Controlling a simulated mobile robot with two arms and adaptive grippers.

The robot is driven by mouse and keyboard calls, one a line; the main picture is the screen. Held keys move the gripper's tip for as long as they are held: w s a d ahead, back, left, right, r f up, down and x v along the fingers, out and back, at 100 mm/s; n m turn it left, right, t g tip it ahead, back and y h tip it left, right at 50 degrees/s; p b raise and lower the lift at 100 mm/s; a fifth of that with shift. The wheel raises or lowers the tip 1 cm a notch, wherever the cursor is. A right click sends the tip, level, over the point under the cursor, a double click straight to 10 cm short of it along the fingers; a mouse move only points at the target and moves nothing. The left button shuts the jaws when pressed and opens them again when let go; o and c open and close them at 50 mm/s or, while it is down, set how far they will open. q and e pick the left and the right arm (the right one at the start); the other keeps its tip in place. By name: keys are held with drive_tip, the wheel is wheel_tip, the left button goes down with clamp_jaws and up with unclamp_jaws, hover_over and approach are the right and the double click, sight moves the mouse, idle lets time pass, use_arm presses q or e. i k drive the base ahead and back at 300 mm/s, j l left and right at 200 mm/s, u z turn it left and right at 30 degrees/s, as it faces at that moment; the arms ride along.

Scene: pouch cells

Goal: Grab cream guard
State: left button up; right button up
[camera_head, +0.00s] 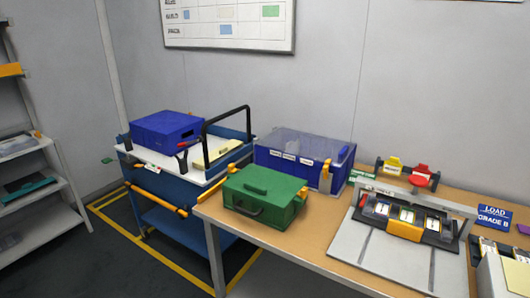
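I cannot tell for sure which thing is the cream guard. A pale cream-yellow piece (216,152) lies on the white top of the blue cart, partly behind the cart's black handle. Another off-white, box-like thing (496,279) stands at the bottom right corner, cut off by the picture edge. A pale grey upright bar (408,190) stands behind the cell fixture (405,228) on the table. Neither of my grippers shows in the head view.
The blue cart (165,184) stands left of the wooden table (298,244). On the table are a green case (262,197), a clear-lidded blue bin (297,160), yellow and red clips, and a blue sign (493,217). Shelves stand at far left. Yellow floor lines surround the cart.

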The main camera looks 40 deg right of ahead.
sight(199, 163)
drive_tip(key=z, duration=1)
drive_tip(key=i+j+u, duration=1.05)
drive_tip(key=i+u, duration=0.35)
drive_tip(key=i, duration=0.25)
drive_tip(key=i+j+z, duration=0.15)
drive_tip(key=i, duration=0.4)
drive_tip(key=i+j+z, duration=0.15)
drive_tip(key=i, duration=0.4)
drive_tip(key=i+j+z, duration=0.15)
drive_tip(key=i, duration=0.35)
drive_tip(key=j, duration=0.1)
